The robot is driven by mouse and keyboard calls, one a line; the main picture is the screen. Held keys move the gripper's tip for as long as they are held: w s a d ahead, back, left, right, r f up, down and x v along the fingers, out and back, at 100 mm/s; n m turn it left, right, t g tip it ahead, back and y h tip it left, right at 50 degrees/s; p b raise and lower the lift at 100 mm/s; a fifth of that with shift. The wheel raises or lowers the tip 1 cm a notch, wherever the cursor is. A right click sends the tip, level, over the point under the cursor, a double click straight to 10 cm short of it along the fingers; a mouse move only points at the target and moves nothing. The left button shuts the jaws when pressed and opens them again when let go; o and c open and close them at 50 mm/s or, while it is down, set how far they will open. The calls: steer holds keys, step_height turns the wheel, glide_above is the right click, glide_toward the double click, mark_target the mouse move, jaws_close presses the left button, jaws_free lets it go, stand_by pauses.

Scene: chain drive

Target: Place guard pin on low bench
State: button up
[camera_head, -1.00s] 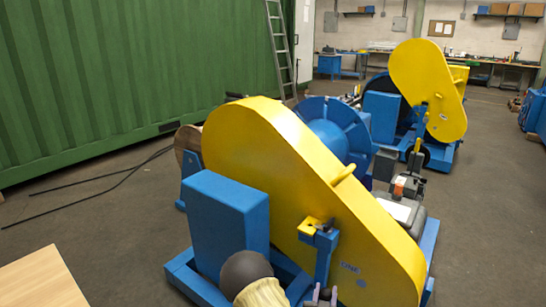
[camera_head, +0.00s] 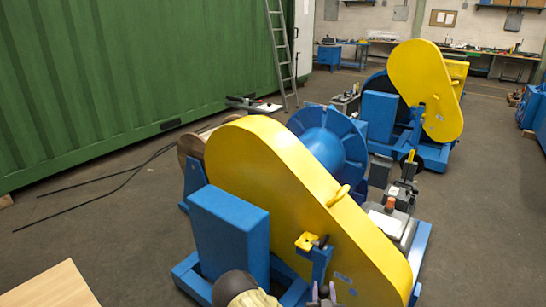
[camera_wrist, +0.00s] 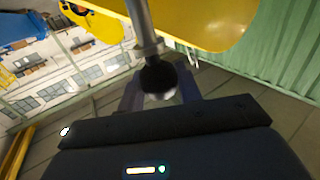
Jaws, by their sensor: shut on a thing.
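My gripper (camera_wrist: 160,96) is shut on the guard pin, a grey metal rod (camera_wrist: 141,22) with a collar and a black ball knob (camera_wrist: 158,76). The knob sits between the fingertips and the rod points away from my gripper. In the head view my gripper (camera_head: 322,297) shows at the bottom edge, in front of the yellow guard (camera_head: 290,170); the pin is hard to make out there. A pale wooden top (camera_head: 48,288), which looks like the low bench, is at the bottom left, well apart from my gripper. Only its corner shows.
The near machine has a blue box (camera_head: 228,232), a blue frame and a post with a yellow bracket (camera_head: 307,241) close to my gripper. A second machine with a raised yellow guard (camera_head: 428,90) stands behind. Floor (camera_head: 110,230) is clear between the wooden top and the near machine.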

steer(key=r+p, duration=0.2)
steer(key=r+y+p, duration=0.1)
steer(key=r+p, duration=0.1)
steer(key=p, duration=0.1)
steer(key=r+n+y+p, duration=0.1)
steer(key=r+p, duration=0.1)
steer(key=shift+s+r, duration=0.2)
steer(key=shift+s, duration=0.2)
steer(key=shift+a+f, duration=0.1)
steer(key=shift+f, duration=0.05)
steer(key=s+f, duration=0.4)
steer(key=f, duration=0.1)
steer(key=shift+a+f, duration=0.1)
steer(key=shift+a, duration=0.05)
steer(key=shift+s, duration=0.2)
steer(key=shift+d+f, duration=0.1)
steer(key=shift+d, duration=0.2)
steer(key=shift+a, duration=0.15)
